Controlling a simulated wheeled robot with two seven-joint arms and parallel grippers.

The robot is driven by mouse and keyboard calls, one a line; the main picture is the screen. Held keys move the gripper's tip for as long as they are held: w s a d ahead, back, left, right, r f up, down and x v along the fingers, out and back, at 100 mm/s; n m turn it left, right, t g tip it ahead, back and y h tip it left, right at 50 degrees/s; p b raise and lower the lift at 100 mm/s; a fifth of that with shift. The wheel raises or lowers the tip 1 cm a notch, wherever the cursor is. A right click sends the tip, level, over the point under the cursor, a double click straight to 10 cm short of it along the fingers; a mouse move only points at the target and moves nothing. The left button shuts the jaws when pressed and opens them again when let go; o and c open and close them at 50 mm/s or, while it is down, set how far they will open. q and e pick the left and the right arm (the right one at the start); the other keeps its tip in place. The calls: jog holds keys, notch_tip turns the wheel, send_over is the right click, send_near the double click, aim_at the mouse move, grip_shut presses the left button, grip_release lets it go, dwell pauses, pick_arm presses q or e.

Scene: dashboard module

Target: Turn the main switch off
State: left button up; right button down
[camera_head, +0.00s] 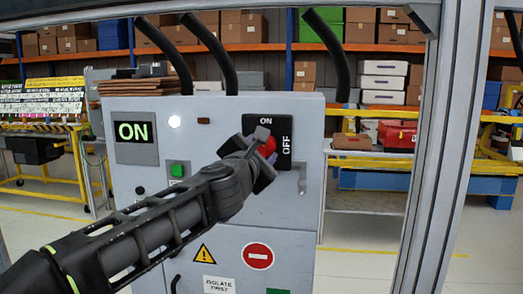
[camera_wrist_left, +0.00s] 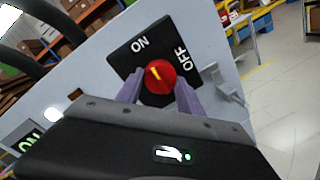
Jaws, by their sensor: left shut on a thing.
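The main switch is a red rotary knob (camera_head: 269,146) on a black plate (camera_head: 280,125) marked ON at the top and OFF at the right. My left gripper (camera_head: 262,152) is at the knob and partly covers it in the head view. In the left wrist view, its two purple fingers (camera_wrist_left: 159,92) are shut on the sides of the red knob (camera_wrist_left: 163,83). The knob's yellow mark points toward the ON label. The display (camera_head: 133,131) on the cabinet reads ON in green. My right gripper is not in view.
The grey cabinet (camera_head: 310,190) carries a green button (camera_head: 178,170), a lit white lamp (camera_head: 175,121) and warning signs below. A metal frame post (camera_head: 432,150) stands to the right. Thick black cables rise behind the cabinet. Shelves with boxes stand farther back.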

pick_arm(q)
jog(key=shift+c, duration=0.6)
jog(key=shift+r+m+p, duration=0.15)
jog(key=shift+m+p, duration=0.75)
jog(key=shift+p, duration=0.3)
jog(key=m+p, duration=0.6)
jog(key=p, duration=0.2)
jog(key=m+y+p, duration=0.1)
jog(key=m+p, duration=0.6)
jog(key=shift+d+r+g+y+p, duration=0.2)
jog(key=shift+g+y+p, duration=0.1)
jog(key=shift+g+p, duration=0.1)
jog(key=shift+f+m+p, duration=0.15)
jog(key=shift+m+p, duration=0.75)
jog(key=shift+m, duration=0.2)
jog(key=shift+f, duration=0.1)
jog(key=o, duration=1.4)
